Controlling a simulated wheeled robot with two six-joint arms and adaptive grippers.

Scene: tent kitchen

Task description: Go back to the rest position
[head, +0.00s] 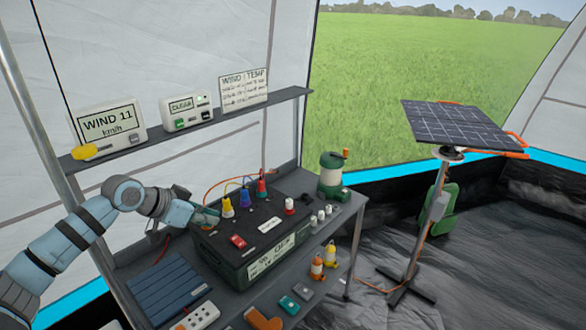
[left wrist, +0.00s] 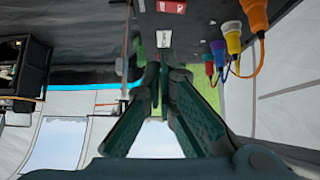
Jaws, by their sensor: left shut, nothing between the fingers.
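My left arm (head: 75,235) comes in from the left, and my left gripper (head: 207,217) is beside the back left of the black power box (head: 240,275). In the left wrist view the fingers of my left gripper (left wrist: 158,78) come together at the tips with nothing between them. The dark lid of the box with its red switch (left wrist: 171,7) shows at the top there. I cannot tell whether the fingers touch the box. My right gripper is not in view.
Yellow, blue and red plugs (head: 245,197) with cables stand on the box's back edge. A shelf (head: 220,122) with display units is above. A blue folded panel (head: 165,290) and power strip (head: 195,317) lie in front. A solar panel (head: 455,125) stands right on open floor.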

